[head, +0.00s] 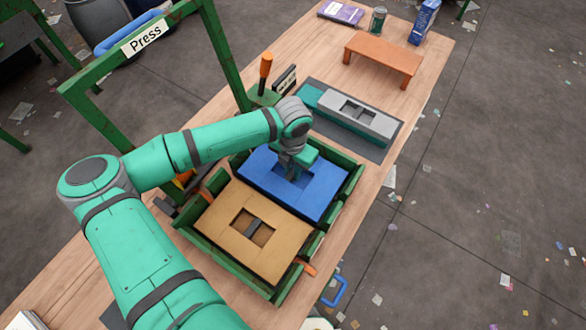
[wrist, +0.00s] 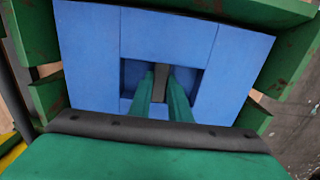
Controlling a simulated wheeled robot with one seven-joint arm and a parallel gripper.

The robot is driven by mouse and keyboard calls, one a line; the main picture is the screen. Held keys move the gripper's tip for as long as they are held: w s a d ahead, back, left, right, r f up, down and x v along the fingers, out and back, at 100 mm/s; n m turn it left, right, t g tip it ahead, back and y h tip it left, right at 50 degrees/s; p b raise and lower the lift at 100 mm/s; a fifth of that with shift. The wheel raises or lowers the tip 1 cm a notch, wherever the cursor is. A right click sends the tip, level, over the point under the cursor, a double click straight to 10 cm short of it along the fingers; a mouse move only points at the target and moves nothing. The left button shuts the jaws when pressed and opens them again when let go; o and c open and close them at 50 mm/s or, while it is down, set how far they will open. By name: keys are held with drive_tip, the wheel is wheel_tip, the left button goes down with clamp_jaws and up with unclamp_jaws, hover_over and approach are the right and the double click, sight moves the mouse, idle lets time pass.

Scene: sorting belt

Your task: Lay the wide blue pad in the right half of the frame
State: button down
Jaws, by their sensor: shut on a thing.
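The wide blue pad (head: 318,198) lies in the far part of the green frame (head: 356,181), beside a tan pad (head: 226,220) in the near part. In the wrist view the blue pad (wrist: 90,55) has a square recess with a dark grip bar (wrist: 160,82) in it. My gripper (head: 290,175) is over this recess, its fingers reaching down into it and shut on the bar. The fingers also show in the wrist view (wrist: 161,85). The pad looks level between the frame's walls. I cannot tell whether it touches the frame's floor.
A grey and teal pad (head: 357,115) lies on a dark mat behind the frame. A green press arch (head: 215,45) labelled "Press" stands at the left. An orange-brown bench (head: 383,58), a book (head: 341,13), a jar (head: 377,20) and a blue box (head: 425,20) are at the back.

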drive_tip(key=shift+f, duration=0.6)
drive_tip(key=c, duration=1.6)
unclamp_jaws()
drive_tip(key=shift+o, duration=0.2)
wheel_tip(320, 180, up, 11)
drive_tip(key=shift+w+f, duration=0.1)
